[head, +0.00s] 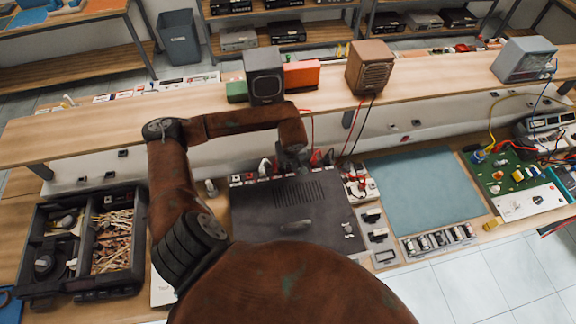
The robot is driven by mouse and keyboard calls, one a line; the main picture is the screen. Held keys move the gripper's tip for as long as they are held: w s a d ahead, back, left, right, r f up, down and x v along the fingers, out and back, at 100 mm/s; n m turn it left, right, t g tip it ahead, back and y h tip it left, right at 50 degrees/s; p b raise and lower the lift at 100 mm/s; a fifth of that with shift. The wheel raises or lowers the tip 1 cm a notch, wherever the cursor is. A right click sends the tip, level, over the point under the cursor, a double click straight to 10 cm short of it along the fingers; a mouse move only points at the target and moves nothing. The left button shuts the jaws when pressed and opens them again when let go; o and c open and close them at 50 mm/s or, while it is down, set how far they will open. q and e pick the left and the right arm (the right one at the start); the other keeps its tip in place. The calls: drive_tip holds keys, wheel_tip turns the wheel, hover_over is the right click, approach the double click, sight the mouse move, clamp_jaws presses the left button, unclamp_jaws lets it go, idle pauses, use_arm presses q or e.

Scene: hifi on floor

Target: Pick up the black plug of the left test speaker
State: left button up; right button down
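The dark grey left test speaker (264,77) stands on the raised shelf, behind my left arm. A red lead (312,128) hangs from the shelf near it. A black hi-fi unit (285,205) sits on the bench below. My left gripper (298,164) points down at the back edge of the unit, and my wrist hides most of it. I cannot see whether its fingers are open or hold anything. Small red and dark plug-like parts (317,157) are just right of it. I cannot tell which is the speaker's black plug. My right gripper is not in view.
A brown speaker (370,68) with red and black leads stands right on the shelf (440,83). A black divided tray (84,240) is at left. A teal mat (425,190) is clear. A green circuit board (506,172) is at far right.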

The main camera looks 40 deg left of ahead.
use_arm(q)
clamp_jaws()
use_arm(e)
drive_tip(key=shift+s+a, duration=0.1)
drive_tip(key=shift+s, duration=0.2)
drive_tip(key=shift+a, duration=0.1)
